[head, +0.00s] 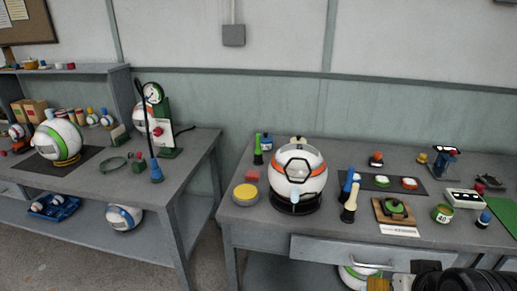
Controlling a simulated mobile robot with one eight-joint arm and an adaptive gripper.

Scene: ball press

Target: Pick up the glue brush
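I cannot tell for certain which thing is the glue brush. On the right bench (330,222), a tool with a pale handle and dark base (349,205) stands upright right of the white and orange ball (310,180). A blue-handled tool (348,181) stands just behind it and is partly hidden. A green-topped dark tool (257,151) stands upright at the bench's back left. Dark rounded parts at the bottom right edge look like my own arm. No fingertips of my gripper can be made out.
The ball rests in a black ring stand (295,208). A wooden board with a green-topped piece (395,209), a tin marked 40 (442,213) and a dark mat with round pads (382,182) crowd the right. A floor gap separates the left bench (190,150).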

